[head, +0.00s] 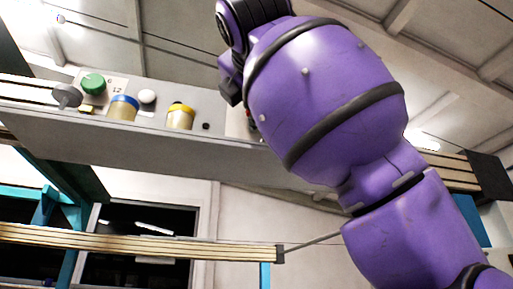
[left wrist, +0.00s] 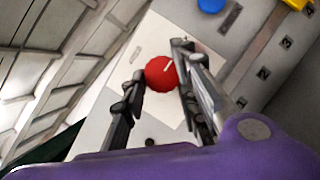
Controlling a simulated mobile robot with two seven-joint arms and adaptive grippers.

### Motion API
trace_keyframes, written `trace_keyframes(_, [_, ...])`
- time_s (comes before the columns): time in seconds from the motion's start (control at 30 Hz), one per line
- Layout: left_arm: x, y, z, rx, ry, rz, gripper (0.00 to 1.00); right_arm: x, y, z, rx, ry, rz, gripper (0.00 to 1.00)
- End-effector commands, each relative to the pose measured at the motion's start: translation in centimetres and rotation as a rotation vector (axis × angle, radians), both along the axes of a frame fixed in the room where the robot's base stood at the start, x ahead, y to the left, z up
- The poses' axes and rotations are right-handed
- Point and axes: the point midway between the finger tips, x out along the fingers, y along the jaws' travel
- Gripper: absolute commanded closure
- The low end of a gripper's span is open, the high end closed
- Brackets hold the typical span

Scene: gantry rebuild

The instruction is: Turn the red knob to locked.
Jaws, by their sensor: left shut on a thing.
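Any lettering around the knob is too blurred to read. My right gripper is in neither view.
The grey panel (head: 150,140) bears a green knob (head: 93,83), a grey knob (head: 66,95), a white knob (head: 147,96), and blue-ringed (head: 122,108) and yellow-topped (head: 180,116) cylinders. Near the red knob are a blue part (left wrist: 210,5) and a yellow part (left wrist: 297,4).

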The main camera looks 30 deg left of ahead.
Motion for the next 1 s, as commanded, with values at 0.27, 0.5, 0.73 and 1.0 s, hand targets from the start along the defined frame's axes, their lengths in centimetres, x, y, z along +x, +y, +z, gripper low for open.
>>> trace_keyframes(0.27, [-0.6, 0.0, 0.7, 0.015, -0.009, 0.002, 0.98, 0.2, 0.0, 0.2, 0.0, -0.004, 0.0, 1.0])
trace_keyframes(0.5, [-0.7, -0.1, 0.8, 0.015, -0.011, 0.002, 0.65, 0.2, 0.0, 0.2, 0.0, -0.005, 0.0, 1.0])
trace_keyframes(0.73, [-0.5, -0.1, 0.6, 0.013, -0.007, 0.001, 0.59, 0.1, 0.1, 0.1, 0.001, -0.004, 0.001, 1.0])
trace_keyframes(1.0, [-1.6, -0.8, 0.1, 0.012, -0.006, 0.001, 0.59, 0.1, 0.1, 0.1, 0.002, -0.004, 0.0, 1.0])
